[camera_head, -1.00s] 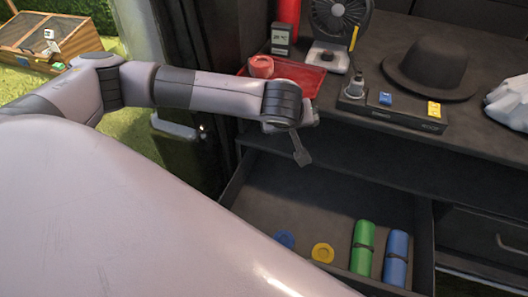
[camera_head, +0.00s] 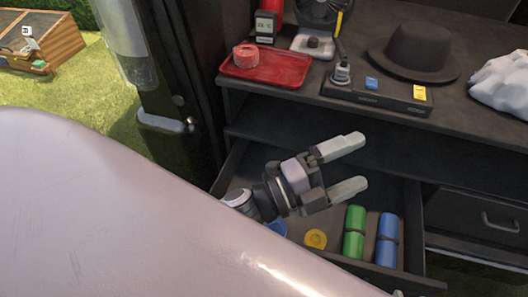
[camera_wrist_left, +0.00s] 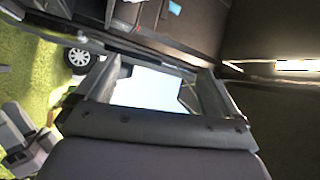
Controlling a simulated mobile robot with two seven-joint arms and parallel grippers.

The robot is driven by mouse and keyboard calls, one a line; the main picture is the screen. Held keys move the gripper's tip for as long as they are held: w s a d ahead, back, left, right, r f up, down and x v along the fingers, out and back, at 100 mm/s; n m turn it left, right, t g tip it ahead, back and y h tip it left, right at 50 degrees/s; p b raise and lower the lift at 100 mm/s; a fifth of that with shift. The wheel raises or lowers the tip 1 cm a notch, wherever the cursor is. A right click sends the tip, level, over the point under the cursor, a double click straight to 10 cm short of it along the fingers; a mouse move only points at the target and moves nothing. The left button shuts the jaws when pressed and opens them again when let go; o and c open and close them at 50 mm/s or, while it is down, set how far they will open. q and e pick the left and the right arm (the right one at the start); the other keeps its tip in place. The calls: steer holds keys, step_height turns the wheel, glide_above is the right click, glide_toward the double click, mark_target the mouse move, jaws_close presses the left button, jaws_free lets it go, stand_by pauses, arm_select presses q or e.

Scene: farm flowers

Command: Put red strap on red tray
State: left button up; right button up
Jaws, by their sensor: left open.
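The red strap (camera_head: 246,56) is a small red roll. It rests on the left part of the red tray (camera_head: 283,79), which lies flat on the dark workbench. My left gripper (camera_head: 361,161) is open and empty, with its two pale fingers spread and pointing right. It hangs in front of the bench, over the open drawer, well below and to the right of the tray. In the left wrist view its fingers (camera_wrist_left: 160,80) stand apart; no strap shows there. My right gripper is not in view.
The open drawer (camera_head: 415,215) holds a yellow strap (camera_head: 315,239), a partly hidden blue strap (camera_head: 277,228), a green roll (camera_head: 353,232) and a blue roll (camera_head: 387,240). A hat (camera_head: 428,52), black box (camera_head: 372,97), white bag (camera_head: 502,80) and fan (camera_head: 318,14) stand on the bench.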

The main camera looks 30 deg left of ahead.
arm_select(q)
steer(key=s+a+f+n+g+y, duration=0.1)
steer(key=s+a+f+n+y, duration=0.2)
steer(key=f+n, duration=0.3)
steer(key=s+a+f+n+g+y, duration=0.2)
steer(key=s+a+f+n+y, duration=0.1)
steer(key=f+n, duration=0.4)
steer(key=s+a+f+n+g+y, duration=0.2)
steer(key=s+a+f+n+y, duration=0.1)
steer(key=a+f+n, duration=0.4)
steer(key=shift+a+f+n+y, duration=0.1)
steer(key=shift+f+n+y, duration=0.15)
steer(key=shift+y, duration=0.55)
steer(key=shift+r, duration=0.1)
step_height(320, 180, up, 15)
steer(key=s+a+y+p, duration=0.1)
steer(key=a+p, duration=0.1)
steer(key=p, duration=1.8)
steer(key=shift+s+a+r, duration=0.15)
steer(key=shift+s+a, duration=0.1)
steer(key=shift+a, duration=0.1)
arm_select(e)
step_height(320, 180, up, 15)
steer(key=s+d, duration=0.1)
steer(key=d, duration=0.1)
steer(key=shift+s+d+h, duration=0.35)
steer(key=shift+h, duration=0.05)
